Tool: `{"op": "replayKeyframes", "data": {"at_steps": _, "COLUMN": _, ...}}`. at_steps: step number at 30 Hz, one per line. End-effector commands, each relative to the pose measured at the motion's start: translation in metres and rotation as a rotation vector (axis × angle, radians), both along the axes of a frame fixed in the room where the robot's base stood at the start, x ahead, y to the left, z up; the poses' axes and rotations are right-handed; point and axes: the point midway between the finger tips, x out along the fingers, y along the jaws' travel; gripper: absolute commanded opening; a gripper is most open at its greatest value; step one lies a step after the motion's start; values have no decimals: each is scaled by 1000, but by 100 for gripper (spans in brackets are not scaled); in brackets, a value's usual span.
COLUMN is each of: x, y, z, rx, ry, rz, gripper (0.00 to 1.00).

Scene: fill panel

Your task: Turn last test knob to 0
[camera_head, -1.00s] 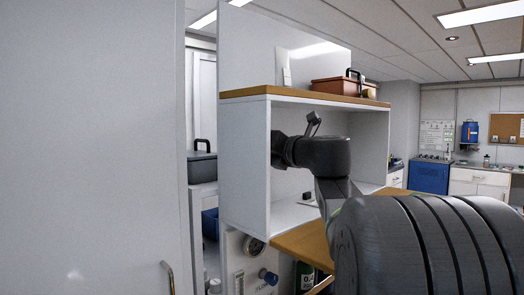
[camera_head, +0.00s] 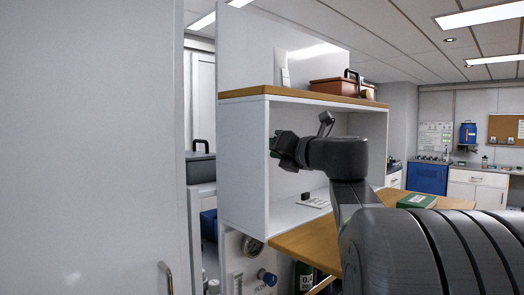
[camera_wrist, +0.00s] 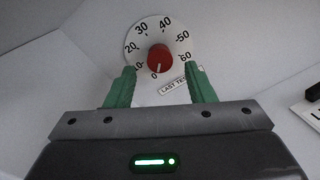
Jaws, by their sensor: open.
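The last test knob (camera_wrist: 160,57) is a red knob on a round white dial (camera_wrist: 142,32) marked 0 to 60, at the top middle of the wrist view. Its white mark points down, at or very near the 0. A label (camera_wrist: 175,87) reading "LAST TE…" is partly hidden by a finger. My gripper (camera_wrist: 161,72) is open, its two green fingers on either side below the knob, apart from it. In the head view my gripper (camera_head: 276,146) is inside the white shelf unit (camera_head: 243,160), facing its left side; the knob is hidden there.
A brown toolbox (camera_head: 335,88) sits on top of the unit. A small card with a dark block (camera_head: 314,201) lies on its lower shelf. A green box (camera_head: 416,201) lies on the wooden worktop (camera_head: 300,243). A gauge and valve panel (camera_head: 250,260) is below.

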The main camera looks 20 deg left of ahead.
Motion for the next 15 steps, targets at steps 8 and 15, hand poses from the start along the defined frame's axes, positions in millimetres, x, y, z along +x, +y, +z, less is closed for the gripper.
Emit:
{"op": "replayKeyframes", "data": {"at_steps": 8, "x": -24, "y": -54, "z": 0, "rx": 0, "ry": -2, "rz": -6, "gripper": 49}}
{"op": "replayKeyframes", "data": {"at_steps": 15, "x": -37, "y": -82, "z": 1, "rx": 0, "ry": -1, "rz": -4, "gripper": 49}}
